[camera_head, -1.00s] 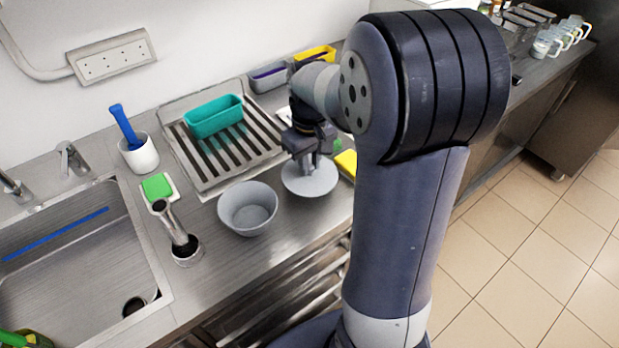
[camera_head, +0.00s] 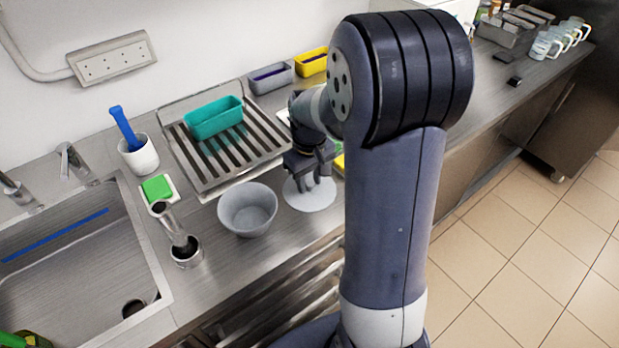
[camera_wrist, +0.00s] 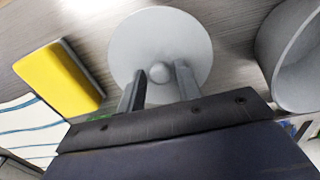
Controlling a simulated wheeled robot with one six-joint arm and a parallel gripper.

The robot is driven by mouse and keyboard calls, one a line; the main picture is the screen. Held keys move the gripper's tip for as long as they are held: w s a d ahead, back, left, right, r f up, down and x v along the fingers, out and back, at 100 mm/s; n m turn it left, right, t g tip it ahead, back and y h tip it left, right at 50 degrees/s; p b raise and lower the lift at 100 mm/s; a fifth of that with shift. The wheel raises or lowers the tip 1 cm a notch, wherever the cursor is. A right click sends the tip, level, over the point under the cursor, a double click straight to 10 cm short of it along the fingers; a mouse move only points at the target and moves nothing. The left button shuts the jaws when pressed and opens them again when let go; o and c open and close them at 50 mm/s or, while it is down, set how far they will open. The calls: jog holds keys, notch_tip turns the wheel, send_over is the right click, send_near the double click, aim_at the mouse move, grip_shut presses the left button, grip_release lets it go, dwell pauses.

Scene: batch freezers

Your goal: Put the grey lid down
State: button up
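The grey lid (camera_head: 309,200) is a round disc lying flat on the steel counter, just right of the grey bowl (camera_head: 247,212). In the wrist view the lid (camera_wrist: 135,42) shows its round knob (camera_wrist: 159,72) facing me. My gripper (camera_head: 316,180) is directly above the lid, pointing down. In the wrist view its two fingers (camera_wrist: 161,84) are spread, one on each side of the knob, with gaps between them and it. The grey bowl also shows at the right of the wrist view (camera_wrist: 302,72).
A yellow block (camera_wrist: 60,78) lies close left of the lid in the wrist view. A draining rack (camera_head: 212,178) holding a teal tub (camera_head: 214,121) stands behind the bowl. The sink (camera_head: 80,250) is at the left. The counter's front edge runs close by the lid.

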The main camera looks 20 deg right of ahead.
aim_at(309, 183)
jog(key=shift+o, duration=0.8)
jog(key=shift+r, duration=0.3)
notch_tip(309, 183, up, 12)
jog(key=shift+f, duration=0.15)
